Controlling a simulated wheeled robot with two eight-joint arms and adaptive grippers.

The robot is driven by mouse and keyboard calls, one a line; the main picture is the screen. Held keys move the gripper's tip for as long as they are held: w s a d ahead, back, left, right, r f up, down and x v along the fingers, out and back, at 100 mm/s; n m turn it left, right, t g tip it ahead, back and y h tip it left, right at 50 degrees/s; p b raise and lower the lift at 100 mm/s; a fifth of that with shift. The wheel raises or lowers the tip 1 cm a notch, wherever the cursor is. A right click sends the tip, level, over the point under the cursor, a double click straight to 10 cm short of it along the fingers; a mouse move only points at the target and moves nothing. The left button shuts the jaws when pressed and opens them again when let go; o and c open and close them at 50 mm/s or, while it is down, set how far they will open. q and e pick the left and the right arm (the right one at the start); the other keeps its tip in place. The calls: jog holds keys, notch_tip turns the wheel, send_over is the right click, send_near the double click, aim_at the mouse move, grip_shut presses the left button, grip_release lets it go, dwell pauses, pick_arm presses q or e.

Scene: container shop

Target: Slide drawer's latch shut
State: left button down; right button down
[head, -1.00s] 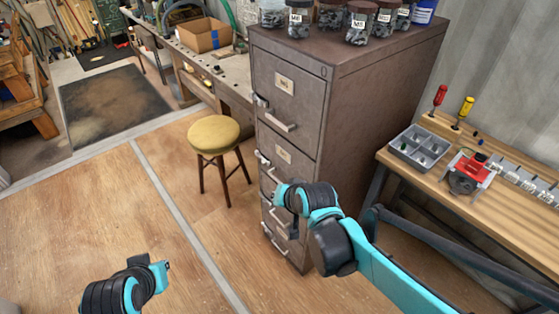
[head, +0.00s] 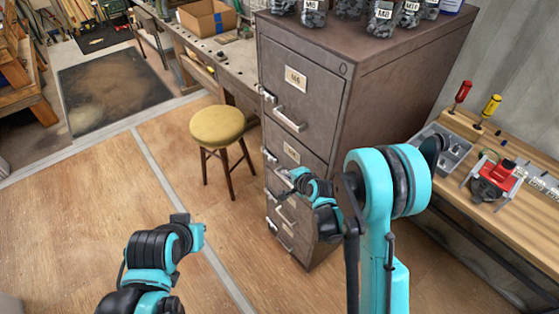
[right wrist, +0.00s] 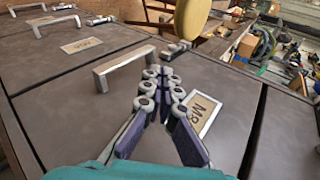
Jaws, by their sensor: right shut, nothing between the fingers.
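The grey metal cabinet (head: 385,95) has several drawers, each with a bar handle and a small latch at its left edge. The top drawer's latch (head: 267,94) and handle (head: 289,119) show clearly in the head view. My right gripper (head: 287,185) is in front of the middle drawers and partly hides them. In the right wrist view its fingers (right wrist: 165,73) are shut and empty, pointing toward a latch (right wrist: 176,49) beside a handle (right wrist: 125,66) and a label (right wrist: 208,112). Contact cannot be told. My left gripper (head: 190,222) is low at the left, away from the cabinet; its jaws are unclear.
Jars (head: 384,17) stand on the cabinet top. A yellow stool (head: 218,126) is left of the cabinet, by a workbench (head: 228,58). A wooden bench (head: 533,208) with screwdrivers and a red tool is at the right. The floor in front is clear.

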dwell(0.3)
jog(key=b, duration=0.3)
send_near(270, 160)
jog(key=f, duration=0.4)
jog(key=shift+w, duration=0.25)
jog(key=shift+w+a+f+b, duration=0.1)
jog(key=shift+w+a+b, duration=0.2)
jog(key=shift+w, duration=0.4)
jog(key=shift+w+a+f+b, duration=0.15)
jog(key=shift+w+a, duration=0.15)
jog(key=shift+w, duration=0.35)
jog(key=shift+w+a+b, duration=0.25)
jog(key=shift+w+a, duration=0.05)
jog(key=shift+w, duration=0.4)
jog(key=shift+w+a, duration=0.6)
jog(key=shift+w, duration=0.25)
jog(key=shift+d, duration=0.1)
